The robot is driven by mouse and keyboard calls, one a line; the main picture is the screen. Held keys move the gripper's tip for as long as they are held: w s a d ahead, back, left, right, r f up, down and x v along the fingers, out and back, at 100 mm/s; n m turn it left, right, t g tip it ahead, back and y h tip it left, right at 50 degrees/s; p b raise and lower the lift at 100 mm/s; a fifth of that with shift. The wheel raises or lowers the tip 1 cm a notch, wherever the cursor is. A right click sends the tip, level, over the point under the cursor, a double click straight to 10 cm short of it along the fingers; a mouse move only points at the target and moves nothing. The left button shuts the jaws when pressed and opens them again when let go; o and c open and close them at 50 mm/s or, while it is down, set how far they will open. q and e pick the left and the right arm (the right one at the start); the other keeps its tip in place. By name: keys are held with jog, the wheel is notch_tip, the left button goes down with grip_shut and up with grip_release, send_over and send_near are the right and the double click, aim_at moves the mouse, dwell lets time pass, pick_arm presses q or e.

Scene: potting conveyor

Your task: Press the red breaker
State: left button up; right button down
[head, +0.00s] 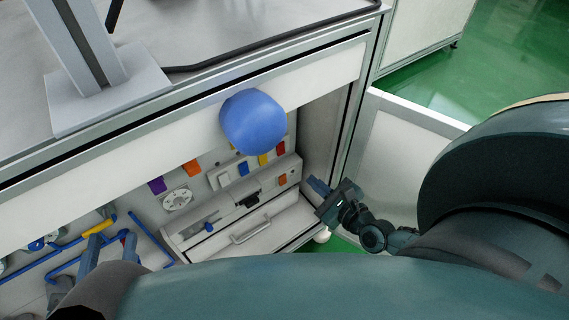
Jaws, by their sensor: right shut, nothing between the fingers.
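Small coloured blocks sit on the grey panel inside the cabinet, under the worktop. A red-orange block (280,148) is at the right end of a row with a yellow block (262,159) and a blue block (243,168). I cannot tell for sure which reddish block is the red breaker; others are an orange-red block (191,168) and a lower orange block (282,181). My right gripper (319,188) is shut and empty, right of the panel and apart from the blocks. My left gripper (109,246) is at lower left, fingers apart, among blue pipes.
A large blue rounded knob (252,122) sits in front of the panel, below the worktop edge, and hides part of it. A drawer with a handle (250,229) is below. A purple block (157,185) and a round dial (177,199) are at left.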

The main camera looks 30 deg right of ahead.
aim_at(282, 153)
pick_arm(q)
jog(key=shift+w+d+m+t+h+b, duration=0.1)
jog(key=shift+w+m+t+h+b, duration=0.2)
jog(key=shift+t+h+b, duration=0.4)
pick_arm(e)
jog(key=shift+s+d+f+m+t, duration=0.1)
jog(key=shift+s+d+f+m, duration=0.15)
jog(key=shift+m, duration=0.65)
jog(key=shift+s+d+f+m+t, duration=0.1)
jog(key=shift+f+m, duration=0.3)
jog(key=shift+m, duration=0.5)
jog(key=shift+s+d+f+m+t, duration=0.1)
jog(key=shift+s+f+m, duration=0.15)
jog(key=shift+m, duration=0.65)
jog(key=shift+w, duration=0.1)
jog(key=w+b, duration=0.1)
jog(key=w, duration=0.3)
jog(key=w+f+b, duration=0.1)
jog(key=w, duration=0.3)
jog(key=w+a+b, duration=0.1)
jog(key=w, duration=0.4)
jog(key=shift+w+f, duration=0.1)
jog(key=shift+f, duration=0.25)
pick_arm(q)
jog(key=shift+d+r, duration=0.1)
jog(key=shift+d, duration=0.2)
pick_arm(e)
jog(key=shift+w, duration=0.3)
